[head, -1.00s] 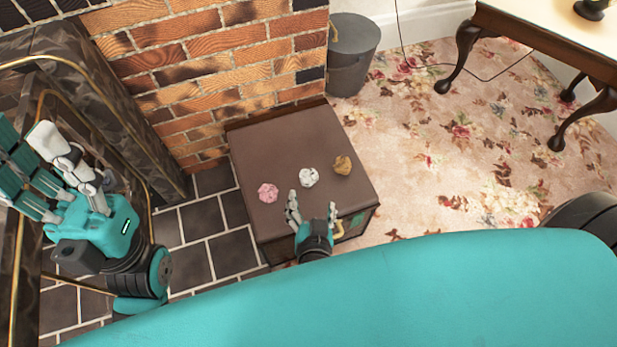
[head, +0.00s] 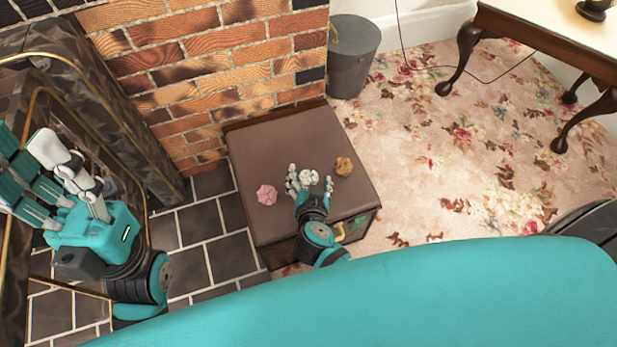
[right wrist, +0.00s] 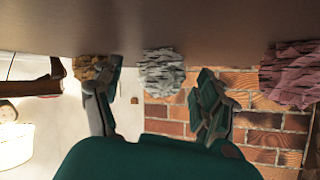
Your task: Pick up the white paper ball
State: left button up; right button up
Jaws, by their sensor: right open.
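The white paper ball (head: 309,176) lies on the brown box top (head: 280,140), between a pink ball and a tan ball. My right gripper (head: 309,183) is open, with its fingers to either side of the white ball. In the right wrist view the white ball (right wrist: 162,72) shows in the gap between the two spread fingers (right wrist: 160,97), just beyond them. I cannot tell if the fingers touch it. My left gripper (head: 50,172) is at the far left by the fireplace, fingers spread and empty.
A pink ball (head: 266,195) lies left of the white one and a tan ball (head: 344,166) close to its right. A brick wall (head: 220,60) stands behind the box. A grey bin (head: 352,60) and a wooden table (head: 540,45) are at the back right.

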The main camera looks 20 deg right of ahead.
jog(key=shift+c, duration=0.3)
jog(key=c, duration=0.7)
jog(key=shift+c, duration=0.2)
jog(key=shift+r, duration=0.15)
